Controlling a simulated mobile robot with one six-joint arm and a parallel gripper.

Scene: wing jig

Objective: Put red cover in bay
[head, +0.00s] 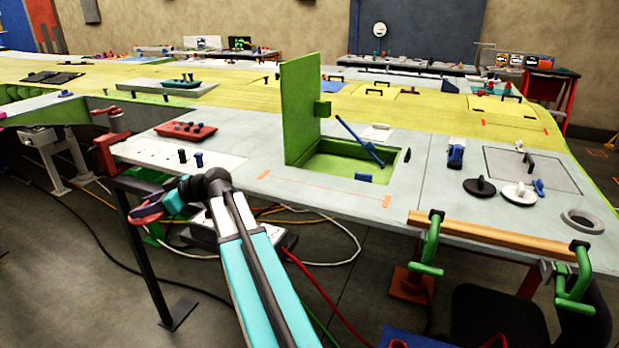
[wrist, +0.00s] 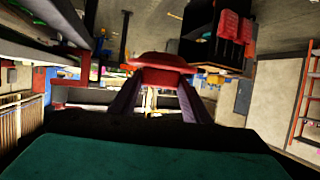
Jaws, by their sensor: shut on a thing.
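My gripper (head: 163,204) hangs off the front edge of the wing, at the left, well apart from the bay. It is shut on a red cover (head: 146,211), which juts out to the left of the jaws in the head view. In the wrist view the red cover (wrist: 160,62) sits between the tips of the two dark fingers. The open bay (head: 345,168) is a green-lined square recess in the grey wing panel, to the right of my gripper. Its green door (head: 300,110) stands upright at the left side. A blue rod (head: 360,141) leans over the opening.
Blue pegs (head: 198,159) stand on a white plate nearby. Black (head: 479,187) and white (head: 518,193) round covers lie right of the bay. Green clamps (head: 429,245) hold a wooden bar at the front edge.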

